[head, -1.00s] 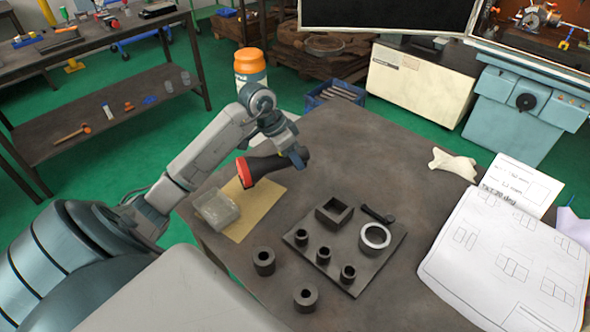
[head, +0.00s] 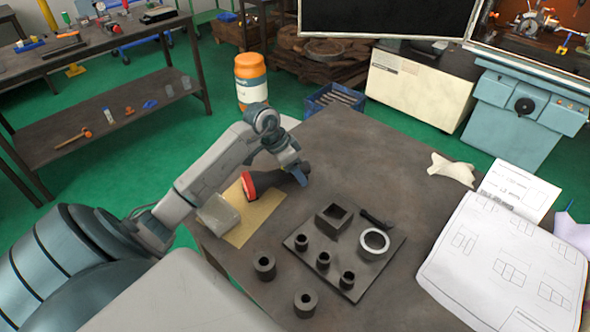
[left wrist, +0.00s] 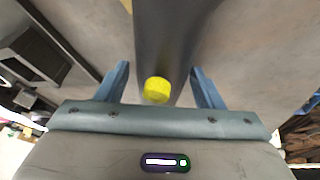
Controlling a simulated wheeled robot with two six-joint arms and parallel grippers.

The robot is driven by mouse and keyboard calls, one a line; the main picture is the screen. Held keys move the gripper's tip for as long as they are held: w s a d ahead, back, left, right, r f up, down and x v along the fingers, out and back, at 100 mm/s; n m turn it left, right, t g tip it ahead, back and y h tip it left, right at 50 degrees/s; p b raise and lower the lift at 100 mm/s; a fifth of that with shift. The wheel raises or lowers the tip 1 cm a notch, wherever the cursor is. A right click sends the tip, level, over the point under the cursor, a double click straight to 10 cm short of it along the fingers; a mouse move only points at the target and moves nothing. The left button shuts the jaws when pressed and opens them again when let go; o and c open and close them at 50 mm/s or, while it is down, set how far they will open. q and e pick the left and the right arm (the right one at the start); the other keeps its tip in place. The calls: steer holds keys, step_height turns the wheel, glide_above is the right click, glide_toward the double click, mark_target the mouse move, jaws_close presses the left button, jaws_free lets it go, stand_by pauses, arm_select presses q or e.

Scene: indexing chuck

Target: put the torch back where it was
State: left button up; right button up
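The torch is black with a red-rimmed head (head: 249,187); it lies roughly level over the back of the tan mat (head: 256,225), head towards the left. I cannot tell whether it touches the mat or table. My left gripper (head: 298,175) is around its dark body from above. My right gripper is not in view.
A dark plate (head: 330,277) with rings and a square block is at the table's middle. Two loose dark cylinders (head: 264,264) stand in front. Paper sheets (head: 505,262) cover the right side. The table behind the plate is clear.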

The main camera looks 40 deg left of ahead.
arm_select(q)
steer(key=shift+a+r, duration=0.2)
steer(key=shift+r, duration=0.25)
steer(key=v, duration=0.5)
steer(key=shift+r, duration=0.2)
steer(key=p+v, duration=0.3)
steer(key=v, duration=0.1)
steer(key=shift+s+r, duration=0.15)
steer(key=shift+p+v, duration=0.75)
steer(key=shift+p, duration=0.05)
